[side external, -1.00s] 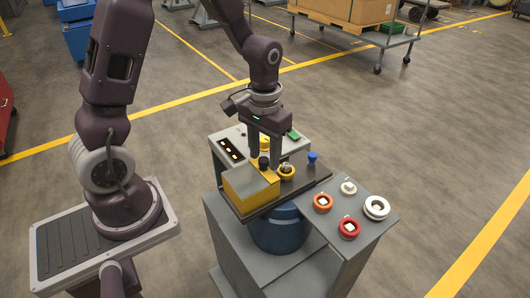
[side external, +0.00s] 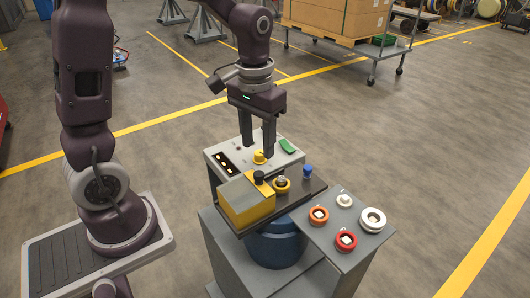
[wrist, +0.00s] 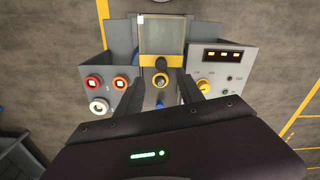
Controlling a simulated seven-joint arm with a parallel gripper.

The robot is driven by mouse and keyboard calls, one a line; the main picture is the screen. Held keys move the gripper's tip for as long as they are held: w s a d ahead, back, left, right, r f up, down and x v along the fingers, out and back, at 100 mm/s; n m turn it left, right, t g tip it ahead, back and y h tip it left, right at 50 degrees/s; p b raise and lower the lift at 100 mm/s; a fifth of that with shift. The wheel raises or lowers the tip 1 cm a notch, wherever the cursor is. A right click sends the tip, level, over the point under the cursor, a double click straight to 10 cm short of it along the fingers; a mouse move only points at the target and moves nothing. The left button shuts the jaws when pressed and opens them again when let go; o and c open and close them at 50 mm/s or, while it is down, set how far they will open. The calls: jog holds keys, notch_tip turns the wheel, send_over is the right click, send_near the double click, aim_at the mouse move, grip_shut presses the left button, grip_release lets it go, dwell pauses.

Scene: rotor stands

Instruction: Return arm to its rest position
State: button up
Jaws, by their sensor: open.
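My gripper (side external: 257,146) hangs pointing down above the work stand in the side view, its two fingers apart with nothing between them. In the wrist view the gripper (wrist: 184,85) shows its fingers spread at either side of the stand's middle. Below it is a dark plate (side external: 299,196) carrying a yellow block (side external: 246,203), a black knob (side external: 259,177), a yellow ring with a metal centre (side external: 281,184) and a blue peg (side external: 307,171). The fingertips look clear of these parts.
A grey panel (side external: 225,163) with a yellow knob (side external: 259,157) and a green piece (side external: 288,145) stands behind. A side shelf (side external: 342,225) holds orange (side external: 319,216), red (side external: 346,241) and white (side external: 373,220) rings. Open floor surrounds the stand; a cart (side external: 345,46) with boxes is farther back.

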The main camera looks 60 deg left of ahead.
jog(key=s+d+r+m+t, duration=0.1)
jog(key=s+d+r+t, duration=0.1)
jog(key=s+r, duration=0.3)
jog(key=s+d+r+m+t, duration=0.1)
jog(key=s+d+r+t, duration=0.1)
jog(key=s, duration=0.8)
notch_tip(320, 180, up, 3)
jog(key=shift+s+d+f+m+t, duration=0.15)
jog(key=shift+s+m+t, duration=0.2)
jog(key=shift+t, duration=0.35)
